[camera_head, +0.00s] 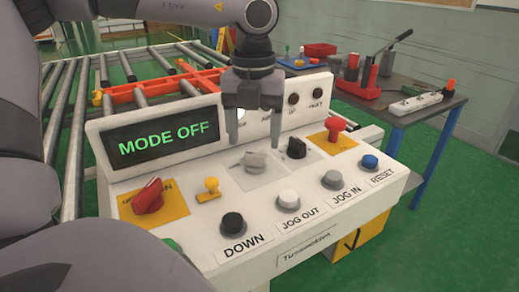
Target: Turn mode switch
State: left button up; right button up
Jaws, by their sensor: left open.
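A white control panel (315,222) stands in front of me, and its screen (160,142) reads "MODE OFF" in green. A grey rotary knob (254,161) sits on a light grey plate in the middle of the panel. A black rotary knob (296,148) is just right of it. I cannot read a label that tells which knob is the mode switch. My left gripper (254,136) points down from above, open and empty, with its fingers just above and behind the grey knob. It partly hides the small row of lamps behind. My right gripper is not in view.
A red knob (148,196), a yellow knob (208,189) and a red button (335,129) flank the knobs. Black, grey and blue buttons line the front. A roller conveyor (73,150) lies behind left. A grey table (390,113) with tools stands at right.

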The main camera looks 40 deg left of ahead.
aim_at(252, 154)
pick_arm(q)
jog(key=shift+f, duration=2.4)
jog(key=c, duration=1.1)
jog(key=shift+o, duration=0.2)
jog(key=shift+m+b, duration=0.6)
jog(key=shift+m, duration=0.1)
jog(key=m+b, duration=0.1)
jog(key=m, duration=0.2)
jog(key=shift+a, duration=0.15)
jog(key=shift+a+m+b, duration=0.15)
jog(key=shift+m+b, duration=0.45)
jog(key=shift+m, duration=2.1)
